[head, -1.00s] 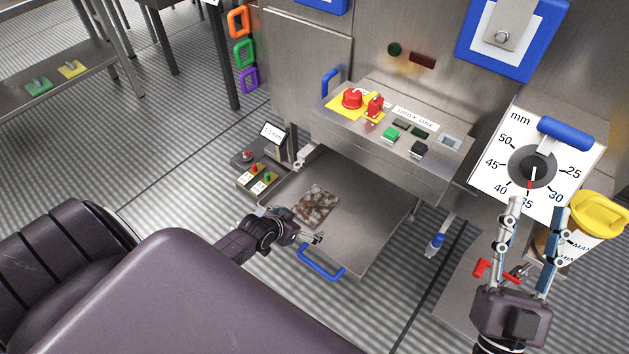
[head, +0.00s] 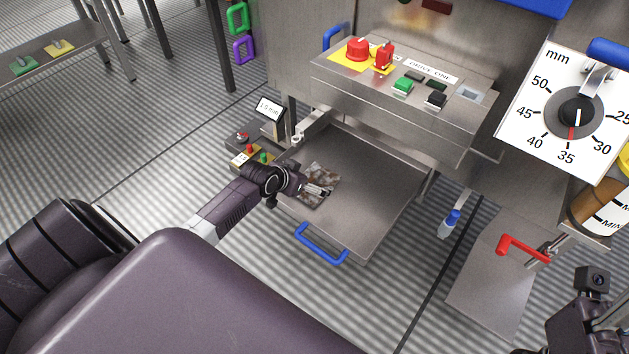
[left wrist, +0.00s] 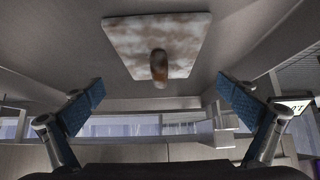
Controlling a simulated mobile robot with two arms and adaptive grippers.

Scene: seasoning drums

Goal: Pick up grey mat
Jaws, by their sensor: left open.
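The mat (head: 325,172) is a mottled grey-brown square lying on the left part of a metal tray (head: 375,185). My left gripper (head: 318,190) is over the mat's front edge and partly hides it. In the left wrist view, the mat (left wrist: 125,45) is at the top centre, with a small brown upright piece (left wrist: 160,68) at its near edge. The blue-padded fingers of my left gripper (left wrist: 163,102) are spread wide with nothing between them. My right gripper (head: 600,315) is at the bottom right corner, cut off by the picture edge.
The tray has a blue handle (head: 320,243) at its front. A control box (head: 400,95) with red, green and black knobs overhangs the tray's back. A small button panel (head: 252,157) stands left of the tray. A white dial (head: 570,110) and a red lever (head: 522,248) are on the right.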

